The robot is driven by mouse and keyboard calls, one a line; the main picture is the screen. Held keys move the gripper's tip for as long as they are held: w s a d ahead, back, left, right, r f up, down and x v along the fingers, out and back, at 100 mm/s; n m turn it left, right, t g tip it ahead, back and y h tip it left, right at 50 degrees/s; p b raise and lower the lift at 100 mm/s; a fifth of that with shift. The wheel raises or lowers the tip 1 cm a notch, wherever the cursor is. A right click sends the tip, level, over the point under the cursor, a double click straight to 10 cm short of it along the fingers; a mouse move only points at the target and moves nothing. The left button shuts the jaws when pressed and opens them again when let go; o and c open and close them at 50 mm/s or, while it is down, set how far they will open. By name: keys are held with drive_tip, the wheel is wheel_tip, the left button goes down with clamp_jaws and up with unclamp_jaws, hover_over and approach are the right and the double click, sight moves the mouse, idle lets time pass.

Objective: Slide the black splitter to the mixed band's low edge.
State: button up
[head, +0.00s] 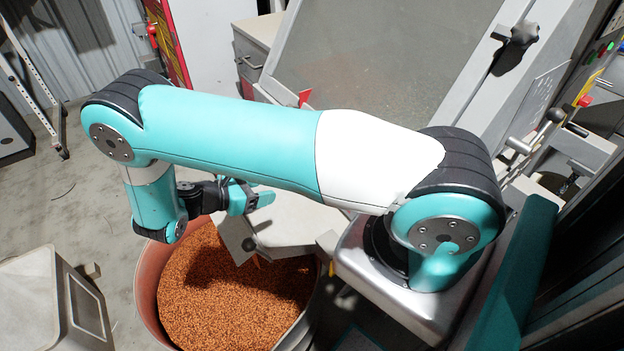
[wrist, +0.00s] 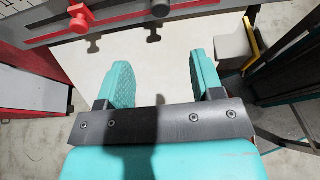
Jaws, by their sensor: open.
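In the wrist view a black round knob (wrist: 161,8), which looks like the black splitter's handle, stands on a grey rail with a red edge at the top of the picture. A red knob (wrist: 79,17) stands on the same rail to its left. My gripper (wrist: 160,62) is open and empty, its two teal fingers apart over a pale plate, short of the rail. In the head view my gripper (head: 250,199) hangs over the chute above a drum. A dark knob (head: 249,244) shows just below it. I cannot make out the mixed band or its edges.
A drum (head: 148,275) of copper-coloured granules stands under the chute. A large inclined deck (head: 370,60) rises behind my arm. A grey bin (head: 35,285) stands at the lower left. In the wrist view a grey block (wrist: 232,47) lies close beside the right finger.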

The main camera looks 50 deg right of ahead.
drive_tip(key=shift+p+x, duration=2.95)
drive_tip(key=shift+x, duration=5.25)
drive_tip(key=shift+w+f, duration=0.1)
